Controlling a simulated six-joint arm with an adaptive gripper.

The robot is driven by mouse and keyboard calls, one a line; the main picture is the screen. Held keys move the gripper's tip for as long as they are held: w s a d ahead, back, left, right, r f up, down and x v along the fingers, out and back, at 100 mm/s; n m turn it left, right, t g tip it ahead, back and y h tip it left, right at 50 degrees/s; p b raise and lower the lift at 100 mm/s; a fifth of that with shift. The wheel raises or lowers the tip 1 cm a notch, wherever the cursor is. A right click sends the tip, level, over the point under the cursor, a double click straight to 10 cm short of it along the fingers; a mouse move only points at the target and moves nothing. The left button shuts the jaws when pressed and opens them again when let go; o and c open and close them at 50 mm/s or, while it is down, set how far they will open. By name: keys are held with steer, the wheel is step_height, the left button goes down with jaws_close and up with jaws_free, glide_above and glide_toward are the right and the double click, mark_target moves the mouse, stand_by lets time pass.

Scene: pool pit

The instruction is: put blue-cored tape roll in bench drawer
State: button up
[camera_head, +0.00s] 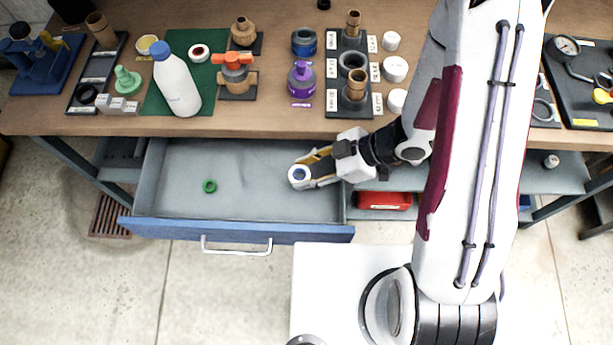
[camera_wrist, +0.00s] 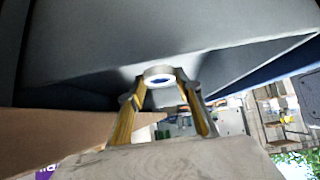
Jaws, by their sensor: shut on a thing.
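The blue-cored tape roll (camera_head: 299,174) is a white ring with a blue inside, held at the tips of my gripper (camera_head: 308,172). My gripper is shut on it, and the roll also shows between the fingertips in the wrist view (camera_wrist: 158,75). The bench drawer (camera_head: 170,226) is pulled open below the worktop, with a blue front and a silver handle. In the head view the gripper and roll are over the right part of the drawer. I cannot tell whether the roll touches the drawer floor.
A small green ring (camera_head: 210,186) lies in the drawer, left of my gripper. The drawer floor between them is clear. The worktop edge (camera_head: 230,133) overhangs the drawer's back. A red box (camera_head: 384,201) sits on the shelf to the right. A white bottle (camera_head: 177,82) stands on the bench.

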steer(key=shift+f, duration=2.05)
steer(key=shift+f, duration=0.65)
steer(key=o, duration=0.7)
steer(key=shift+o, duration=0.2)
steer(key=shift+s, duration=0.1)
steer(key=shift+r, duration=0.65)
steer(key=v, duration=1.2)
steer(key=shift+r, duration=0.1)
